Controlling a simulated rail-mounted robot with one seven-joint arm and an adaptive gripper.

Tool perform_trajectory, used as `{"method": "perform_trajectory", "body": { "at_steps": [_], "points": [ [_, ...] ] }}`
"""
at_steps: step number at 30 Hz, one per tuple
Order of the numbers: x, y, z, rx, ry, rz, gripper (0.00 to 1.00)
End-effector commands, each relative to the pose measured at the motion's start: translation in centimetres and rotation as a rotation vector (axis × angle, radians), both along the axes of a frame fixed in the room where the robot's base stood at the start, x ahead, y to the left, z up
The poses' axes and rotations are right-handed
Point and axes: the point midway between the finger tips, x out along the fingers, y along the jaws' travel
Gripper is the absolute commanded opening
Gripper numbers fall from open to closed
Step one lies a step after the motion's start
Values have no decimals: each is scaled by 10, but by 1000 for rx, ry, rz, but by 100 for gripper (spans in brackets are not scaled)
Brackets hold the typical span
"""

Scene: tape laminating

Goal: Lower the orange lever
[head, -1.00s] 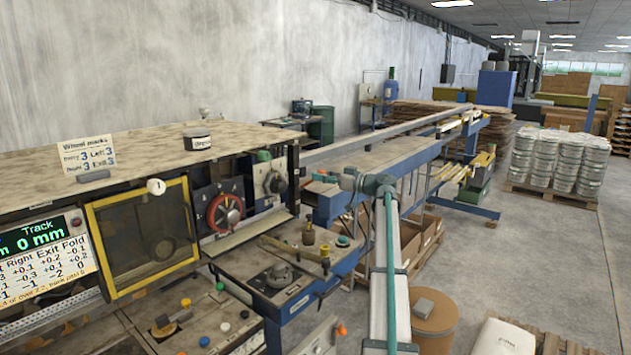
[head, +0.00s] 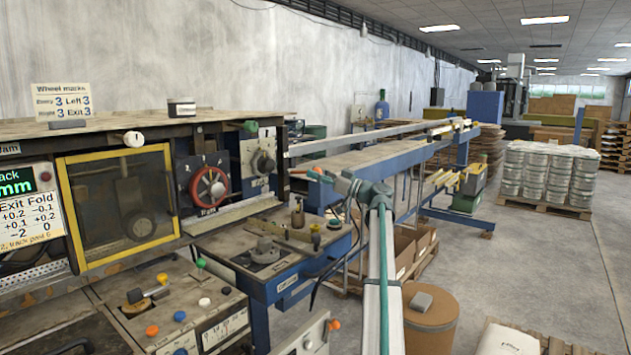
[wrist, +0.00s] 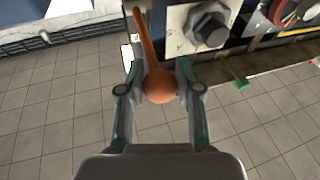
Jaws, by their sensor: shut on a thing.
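The orange lever (wrist: 148,40) shows in the wrist view as a rod running up from a round ball knob (wrist: 160,86). My gripper (wrist: 161,82) is shut on the ball knob, with one finger on each side of it. The rod's far end runs to the top edge of the wrist view, beside a panel with a dark hex-shaped knob (wrist: 208,26). In the head view my gripper (head: 322,177) is in front of and right of the grey panel with a dial (head: 262,161).
A green knob (wrist: 241,85) sticks out right of my gripper in the wrist view. Cartons and a brown drum (head: 430,325) stand on the floor below my arm.

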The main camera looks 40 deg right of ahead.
Motion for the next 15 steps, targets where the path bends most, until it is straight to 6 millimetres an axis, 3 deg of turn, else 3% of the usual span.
{"method": "perform_trajectory", "body": {
  "at_steps": [3,15],
  "points": [
    [0,0,-14,-3,4,1,0],
    [0,1,-19,-3,6,1,0]
  ]
}}
